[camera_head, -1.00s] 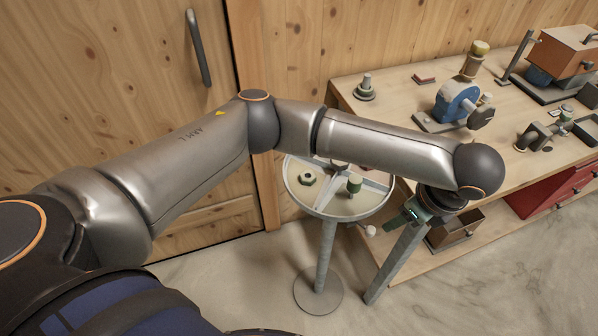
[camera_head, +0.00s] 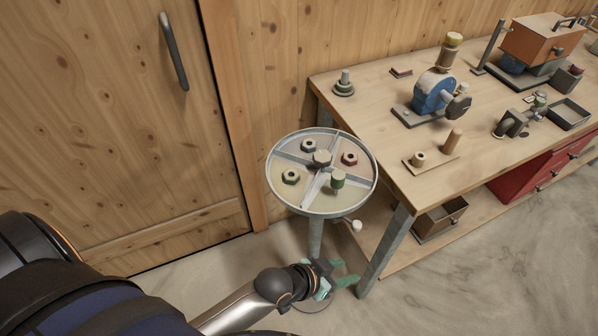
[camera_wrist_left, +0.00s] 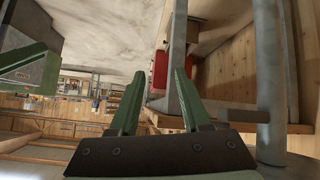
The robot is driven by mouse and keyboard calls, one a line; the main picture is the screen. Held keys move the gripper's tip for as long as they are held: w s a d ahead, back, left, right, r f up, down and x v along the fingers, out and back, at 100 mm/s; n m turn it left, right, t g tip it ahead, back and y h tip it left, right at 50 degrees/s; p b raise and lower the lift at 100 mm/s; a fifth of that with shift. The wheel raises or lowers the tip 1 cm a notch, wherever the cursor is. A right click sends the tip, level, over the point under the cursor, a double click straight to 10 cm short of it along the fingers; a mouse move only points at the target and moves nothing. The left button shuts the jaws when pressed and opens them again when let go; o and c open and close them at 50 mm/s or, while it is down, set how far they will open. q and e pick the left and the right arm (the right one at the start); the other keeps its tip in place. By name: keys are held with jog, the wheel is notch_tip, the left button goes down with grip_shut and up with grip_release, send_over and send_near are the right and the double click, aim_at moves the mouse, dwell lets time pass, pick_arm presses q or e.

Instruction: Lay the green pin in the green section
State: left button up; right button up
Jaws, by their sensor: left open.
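The green pin (camera_head: 338,181) is a short green cylinder with a paler top. It stands upright in the front right section of a round, grey-rimmed tray (camera_head: 272,190) on a post. Metal strips divide the tray into sections with pale floors; I cannot tell for certain which is the green one. My left gripper (camera_head: 347,281) is open and empty, below the tray and in front of its post, apart from the pin. Its green fingers show apart in the left wrist view (camera_wrist_left: 159,76), where the pin is not visible. My right gripper is out of view.

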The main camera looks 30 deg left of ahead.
pick_arm(q)
jog(key=s+a+f+n+t+y, duration=0.1)
jog(key=s+a+f+n+y, duration=0.1)
jog(key=s+a, duration=0.5)
jog(key=a+f+y, duration=0.1)
jog(key=a, duration=0.3)
jog(key=shift+s+f, duration=0.15)
jog(key=shift+f, duration=0.2)
jog(key=shift+a, duration=0.1)
